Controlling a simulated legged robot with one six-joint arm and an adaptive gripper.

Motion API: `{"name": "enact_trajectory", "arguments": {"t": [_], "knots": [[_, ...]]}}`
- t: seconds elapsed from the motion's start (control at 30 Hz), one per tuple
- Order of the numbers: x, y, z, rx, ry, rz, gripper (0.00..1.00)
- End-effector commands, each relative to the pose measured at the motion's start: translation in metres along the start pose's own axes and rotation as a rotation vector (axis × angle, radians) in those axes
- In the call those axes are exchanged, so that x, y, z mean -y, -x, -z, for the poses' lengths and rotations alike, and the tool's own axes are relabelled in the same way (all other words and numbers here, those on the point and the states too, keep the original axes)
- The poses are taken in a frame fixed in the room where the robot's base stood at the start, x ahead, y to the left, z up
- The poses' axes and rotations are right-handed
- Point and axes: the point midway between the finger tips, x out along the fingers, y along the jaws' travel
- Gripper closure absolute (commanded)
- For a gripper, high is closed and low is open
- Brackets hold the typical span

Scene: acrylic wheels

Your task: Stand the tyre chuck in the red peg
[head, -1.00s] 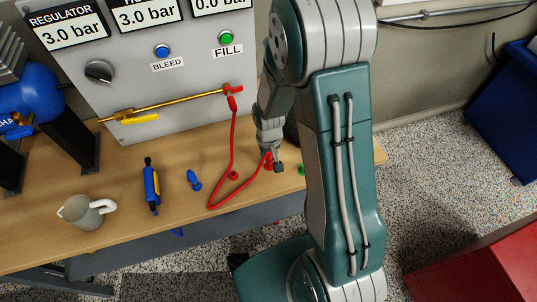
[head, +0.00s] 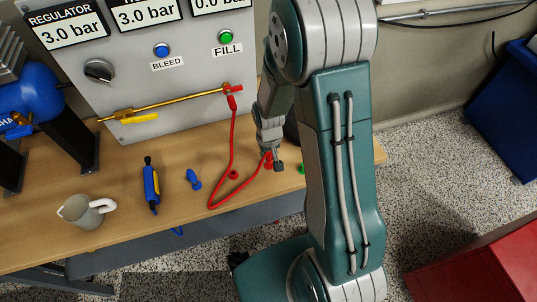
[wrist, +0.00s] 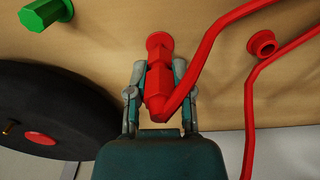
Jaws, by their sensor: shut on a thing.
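The red tyre chuck (wrist: 159,82) is between the two fingers of my gripper (wrist: 157,75) in the wrist view, with its red hose bending off to the right. A round red flange shows at its far end, close to the tabletop; I cannot tell whether this is part of the chuck or a peg under it. A short flanged red piece that looks like a peg (wrist: 263,45) stands apart to the right. In the head view it is the small red piece (head: 233,174) left of my gripper (head: 271,163), beside the hose.
A green hexagonal piece (wrist: 45,14) and a black wheel (wrist: 50,125) are left of my gripper in the wrist view.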

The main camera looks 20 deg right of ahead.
Motion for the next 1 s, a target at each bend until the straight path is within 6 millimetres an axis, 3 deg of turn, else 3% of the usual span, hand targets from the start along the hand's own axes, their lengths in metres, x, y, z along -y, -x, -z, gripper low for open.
{"name": "enact_trajectory", "arguments": {"t": [1.0], "knots": [[0.0,-0.019,0.0,0.0,0.0,0.0,1.0]]}}
